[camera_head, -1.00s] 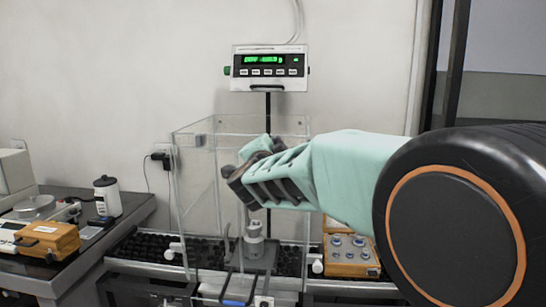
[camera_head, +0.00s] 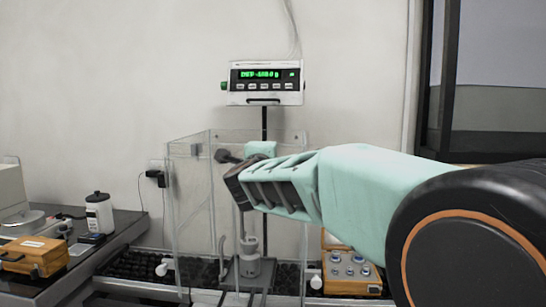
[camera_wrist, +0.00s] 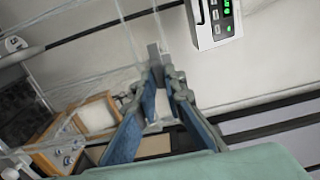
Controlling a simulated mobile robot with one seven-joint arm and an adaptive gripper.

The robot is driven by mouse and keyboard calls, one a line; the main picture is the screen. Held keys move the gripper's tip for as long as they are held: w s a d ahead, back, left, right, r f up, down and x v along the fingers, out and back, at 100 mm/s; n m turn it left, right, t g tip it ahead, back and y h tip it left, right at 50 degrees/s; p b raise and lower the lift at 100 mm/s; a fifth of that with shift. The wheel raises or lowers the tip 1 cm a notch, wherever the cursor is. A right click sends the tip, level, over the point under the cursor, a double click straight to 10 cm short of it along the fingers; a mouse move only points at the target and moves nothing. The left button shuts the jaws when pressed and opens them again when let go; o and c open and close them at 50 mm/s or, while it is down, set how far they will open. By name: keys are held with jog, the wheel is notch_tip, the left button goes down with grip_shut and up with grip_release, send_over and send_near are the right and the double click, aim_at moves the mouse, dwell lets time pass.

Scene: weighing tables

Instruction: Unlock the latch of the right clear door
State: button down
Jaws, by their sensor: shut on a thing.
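The clear box (camera_head: 189,205) stands below the display, with its see-through panels and doors overlapping, so the right door's edges are hard to separate. My gripper (camera_head: 230,168) is at the upper front of the box, with my forearm reaching in from the right. In the wrist view the fingers (camera_wrist: 161,85) come together on a small grey piece (camera_wrist: 154,54), which looks like the latch. My fingers hide most of it, and I cannot tell whether it is locked. A metal weight (camera_head: 250,262) stands inside the box.
An orange case of weights (camera_head: 350,270) is at the right, close under my arm. On the left table (camera_head: 100,248) are an orange case (camera_head: 34,257) and a white bottle (camera_head: 99,213).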

dwell(0.3)
jog(key=c, duration=2)
grip_release()
jog(key=shift+s+a, duration=0.1)
jog(key=shift+s, duration=3.7)
jog(key=shift+r, duration=0.1)
